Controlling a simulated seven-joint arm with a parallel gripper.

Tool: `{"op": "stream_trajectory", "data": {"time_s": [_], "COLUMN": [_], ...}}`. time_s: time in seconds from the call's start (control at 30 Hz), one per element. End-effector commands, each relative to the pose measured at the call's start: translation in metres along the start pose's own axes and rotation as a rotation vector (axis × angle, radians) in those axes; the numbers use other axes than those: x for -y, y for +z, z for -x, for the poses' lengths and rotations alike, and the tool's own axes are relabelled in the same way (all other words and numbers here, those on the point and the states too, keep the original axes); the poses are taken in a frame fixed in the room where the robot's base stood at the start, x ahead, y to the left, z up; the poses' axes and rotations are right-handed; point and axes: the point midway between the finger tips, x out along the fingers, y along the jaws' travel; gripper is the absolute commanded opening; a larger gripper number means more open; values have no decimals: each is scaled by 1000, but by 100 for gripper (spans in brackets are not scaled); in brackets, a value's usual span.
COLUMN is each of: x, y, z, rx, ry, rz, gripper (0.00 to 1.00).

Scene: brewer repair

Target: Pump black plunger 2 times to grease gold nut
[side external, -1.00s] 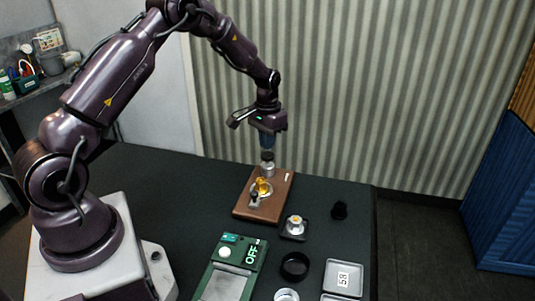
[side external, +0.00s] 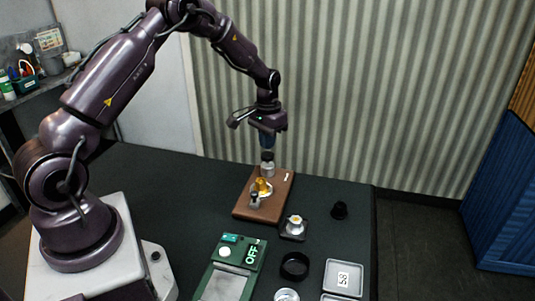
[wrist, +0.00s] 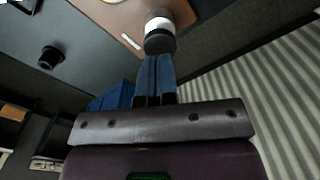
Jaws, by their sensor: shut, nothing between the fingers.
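The black plunger (wrist: 160,42) is the dark top of a small silver cylinder (side external: 268,170) standing upright at the back of a brown wooden board (side external: 282,203). The gold nut (side external: 263,185) sits on the same board, just in front of the cylinder. My gripper (side external: 267,149) points straight down over the plunger, with its blue fingers (wrist: 156,68) shut together and nothing between them. The fingertips are at the plunger's top; I cannot tell whether they touch it. The gold nut does not show clearly in the wrist view.
A black knob (side external: 339,210), a black ring (side external: 295,265), a grey scale (side external: 344,277) and a green unit marked OFF (side external: 230,270) are nearby. The table's right end is mostly clear.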

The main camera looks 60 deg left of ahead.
Motion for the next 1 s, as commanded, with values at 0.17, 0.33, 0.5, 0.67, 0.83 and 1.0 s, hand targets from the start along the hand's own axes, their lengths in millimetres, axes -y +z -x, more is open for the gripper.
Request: {"op": "stream_trajectory", "data": {"time_s": [0.17, 0.33, 0.5, 0.67, 0.83, 1.0], "x": [0, 0, 0, 0, 0, 0], "y": [0, 0, 0, 0, 0, 0], "z": [0, -2, -7, -12, -17, -22], "rx": [0, 0, 1, 1, 0, 1], "ry": [0, 0, 0, 0, 0, 0], "rz": [0, 0, 0, 0, 0, 0], "gripper": [0, 0, 0, 0, 0, 0]}}
